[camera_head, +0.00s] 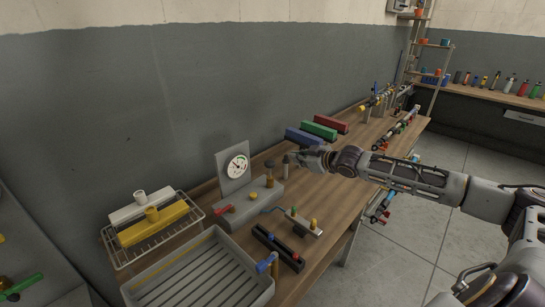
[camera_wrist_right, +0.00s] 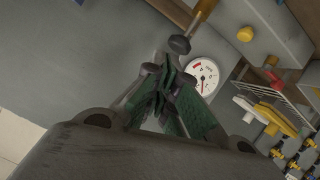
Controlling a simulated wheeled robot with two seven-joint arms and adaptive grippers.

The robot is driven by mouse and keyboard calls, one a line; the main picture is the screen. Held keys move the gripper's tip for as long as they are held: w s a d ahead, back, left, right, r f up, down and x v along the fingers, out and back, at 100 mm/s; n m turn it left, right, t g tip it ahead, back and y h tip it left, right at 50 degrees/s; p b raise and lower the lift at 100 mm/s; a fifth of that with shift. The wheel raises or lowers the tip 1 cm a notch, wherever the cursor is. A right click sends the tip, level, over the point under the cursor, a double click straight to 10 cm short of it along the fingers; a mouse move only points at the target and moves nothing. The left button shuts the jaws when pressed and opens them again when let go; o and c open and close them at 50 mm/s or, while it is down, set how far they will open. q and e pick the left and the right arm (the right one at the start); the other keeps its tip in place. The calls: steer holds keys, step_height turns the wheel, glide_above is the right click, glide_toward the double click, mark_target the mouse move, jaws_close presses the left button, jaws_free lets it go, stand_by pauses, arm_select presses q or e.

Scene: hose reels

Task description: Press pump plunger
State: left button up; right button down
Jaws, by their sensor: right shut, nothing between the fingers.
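The pump is a grey block (camera_head: 245,207) with a round white gauge (camera_head: 238,167) on an upright plate. Its plunger (camera_head: 269,165) has a dark round knob on a brass rod and stands up at the block's right end. In the right wrist view the plunger knob (camera_wrist_right: 180,44) is just beyond and right of the fingertips, and the gauge (camera_wrist_right: 203,77) is behind them. My right gripper (camera_head: 286,170) is shut and empty beside the plunger, to its right. In the wrist view its green-padded fingers (camera_wrist_right: 163,72) meet. I see no clear contact with the knob. My left gripper is not in view.
A wire rack with a yellow block (camera_head: 153,224) and a slatted grey tray (camera_head: 200,275) stand left and in front. A black manifold (camera_head: 278,248) and small valve fittings (camera_head: 300,222) lie in front. Blue, green (camera_head: 319,130) and red blocks are behind the gripper. A wall is behind the bench.

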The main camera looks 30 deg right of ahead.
steer(key=shift+w+a+r+m+t+y, duration=0.15)
steer(key=shift+a+r+m+t+y, duration=0.3)
steer(key=shift+r+m, duration=0.35)
steer(key=shift+w+a+r+m+t+y, duration=0.15)
steer(key=shift+a+r+m+t+y, duration=0.1)
steer(key=shift+a+r+m+y, duration=0.4)
steer(key=shift+d+r, duration=0.1)
steer(key=shift+r, duration=0.1)
steer(key=shift+w, duration=0.2)
steer(key=p, duration=0.3)
glide_above(273, 163)
steer(key=shift+s+f, duration=0.1)
steer(key=shift+f, duration=1)
steer(key=shift+w+f, duration=0.2)
steer(key=shift+f, duration=1.95)
